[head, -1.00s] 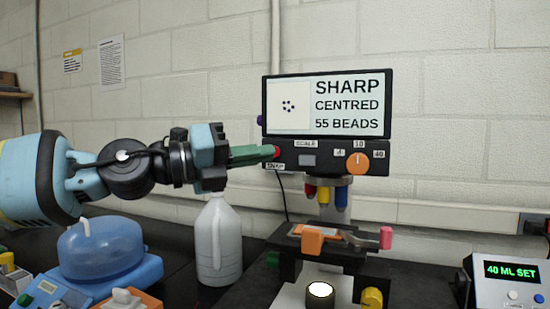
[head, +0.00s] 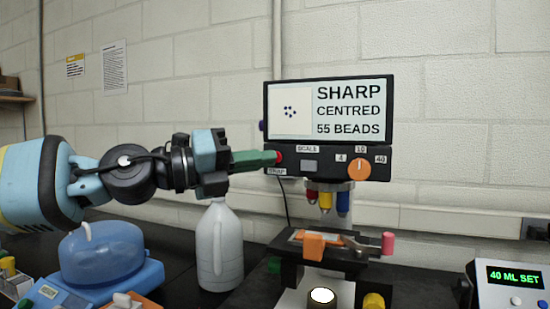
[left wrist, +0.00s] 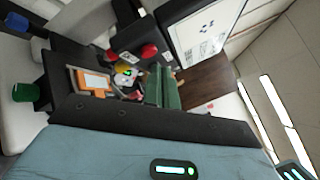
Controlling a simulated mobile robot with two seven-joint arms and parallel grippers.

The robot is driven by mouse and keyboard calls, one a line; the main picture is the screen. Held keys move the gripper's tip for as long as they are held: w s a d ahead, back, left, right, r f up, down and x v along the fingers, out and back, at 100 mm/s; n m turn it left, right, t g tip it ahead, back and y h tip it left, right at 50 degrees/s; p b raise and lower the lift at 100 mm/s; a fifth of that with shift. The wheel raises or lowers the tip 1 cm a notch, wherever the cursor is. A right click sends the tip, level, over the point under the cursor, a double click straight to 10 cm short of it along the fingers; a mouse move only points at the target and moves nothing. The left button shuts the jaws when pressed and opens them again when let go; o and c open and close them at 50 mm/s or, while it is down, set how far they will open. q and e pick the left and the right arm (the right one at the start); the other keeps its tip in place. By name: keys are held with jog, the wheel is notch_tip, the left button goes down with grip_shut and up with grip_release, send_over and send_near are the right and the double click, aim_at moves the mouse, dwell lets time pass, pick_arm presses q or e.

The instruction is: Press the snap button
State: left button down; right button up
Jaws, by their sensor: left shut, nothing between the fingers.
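The red snap button (head: 280,158) is at the left end of the microscope's black control panel (head: 325,163), above a small SNAP label (head: 277,171). My left gripper (head: 274,158) has its green fingers shut and empty, pointing right. Their tips overlap the left side of the button in the head view, and part of its red still shows. In the left wrist view a red round knob (left wrist: 148,51), likely the button, appears just beyond the fingertips (left wrist: 160,70). I cannot tell whether they touch. My right gripper is not in view.
The screen (head: 328,111) above the panel reads SHARP, CENTRED, 55 BEADS. An orange dial (head: 359,169) and a grey SCALE button (head: 309,164) lie right of the button. A white jug (head: 219,245) stands below my left arm. A blue-lidded device (head: 102,255) is at left.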

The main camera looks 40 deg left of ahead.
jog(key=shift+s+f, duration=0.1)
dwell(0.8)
pick_arm(q)
jog(key=shift+w+a+b, duration=0.1)
jog(key=shift+w+b, duration=0.3)
jog(key=shift+w, duration=0.05)
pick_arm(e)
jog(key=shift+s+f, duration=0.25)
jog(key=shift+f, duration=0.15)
pick_arm(q)
jog(key=shift+w+a+b, duration=0.1)
jog(key=shift+w+b, duration=0.3)
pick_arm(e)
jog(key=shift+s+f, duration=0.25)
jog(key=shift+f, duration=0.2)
pick_arm(q)
jog(key=shift+s, duration=0.1)
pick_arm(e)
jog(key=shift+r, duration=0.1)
pick_arm(q)
jog(key=shift+s+p, duration=0.65)
jog(key=shift+s, duration=0.1)
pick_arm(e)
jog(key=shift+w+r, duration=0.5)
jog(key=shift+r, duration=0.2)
